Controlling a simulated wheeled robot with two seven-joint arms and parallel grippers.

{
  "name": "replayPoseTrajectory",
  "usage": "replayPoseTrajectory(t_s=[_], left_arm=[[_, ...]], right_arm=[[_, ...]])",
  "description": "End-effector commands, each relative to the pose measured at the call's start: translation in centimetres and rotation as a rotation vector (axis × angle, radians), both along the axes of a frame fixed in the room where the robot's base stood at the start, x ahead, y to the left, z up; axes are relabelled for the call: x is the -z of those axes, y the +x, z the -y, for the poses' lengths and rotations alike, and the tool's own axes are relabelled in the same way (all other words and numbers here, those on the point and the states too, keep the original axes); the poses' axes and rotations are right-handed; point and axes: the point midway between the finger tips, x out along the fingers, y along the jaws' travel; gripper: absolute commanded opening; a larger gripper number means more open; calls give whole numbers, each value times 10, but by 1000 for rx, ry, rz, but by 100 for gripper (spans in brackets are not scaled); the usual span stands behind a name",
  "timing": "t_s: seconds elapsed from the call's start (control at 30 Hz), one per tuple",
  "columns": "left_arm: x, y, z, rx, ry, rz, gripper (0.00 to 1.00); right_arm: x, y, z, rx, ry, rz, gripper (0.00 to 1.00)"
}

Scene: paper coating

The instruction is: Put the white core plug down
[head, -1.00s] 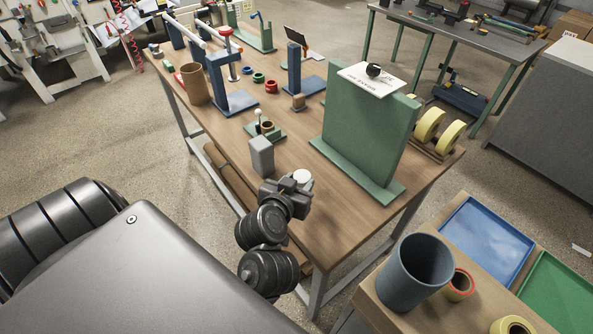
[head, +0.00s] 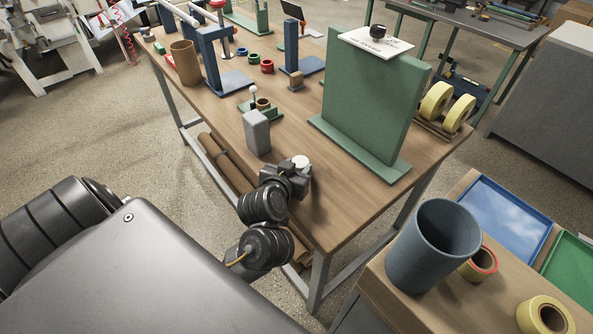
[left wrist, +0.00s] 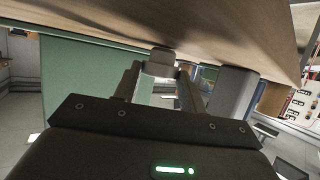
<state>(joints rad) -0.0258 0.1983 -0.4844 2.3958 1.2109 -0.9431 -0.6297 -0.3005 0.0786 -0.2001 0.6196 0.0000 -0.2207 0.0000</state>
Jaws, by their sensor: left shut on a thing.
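The white core plug (head: 301,161) is a small pale round piece at the near part of the wooden workbench (head: 330,205). My left gripper (head: 298,172) is shut on it, with the plug's pale top showing between the fingers. In the left wrist view the plug (left wrist: 159,62) shows at the fingertips, close to the bench surface, which fills the top of that picture. I cannot tell whether the plug touches the bench. My right gripper is in neither view.
A grey block (head: 257,134) stands just left of and behind my left gripper. A tall green panel (head: 368,95) stands on the bench to the right. A small green stand (head: 268,113) is farther back. A blue-grey cylinder (head: 408,258) stands on a side table at right. Bench right of the gripper is clear.

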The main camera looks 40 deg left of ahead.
Motion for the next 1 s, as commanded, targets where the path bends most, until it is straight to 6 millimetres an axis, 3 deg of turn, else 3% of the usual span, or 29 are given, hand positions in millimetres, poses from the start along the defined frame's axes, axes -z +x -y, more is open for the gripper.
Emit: replayPoseTrajectory(t_s=[0.3, 0.33, 0.47, 0.83, 1.0], left_arm=[[5, 0, 0, 0, 0, 0, 20], [3, 0, 0, 0, 0, 1, 45], [3, 0, 0, 0, 0, 0, 62], [-5, 0, 0, 0, 0, 2, 63], [-16, -25, 7, 0, -7, -1, 63]], right_arm=[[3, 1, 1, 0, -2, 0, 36], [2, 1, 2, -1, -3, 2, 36], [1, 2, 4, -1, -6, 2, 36], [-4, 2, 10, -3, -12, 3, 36], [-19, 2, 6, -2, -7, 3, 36]])
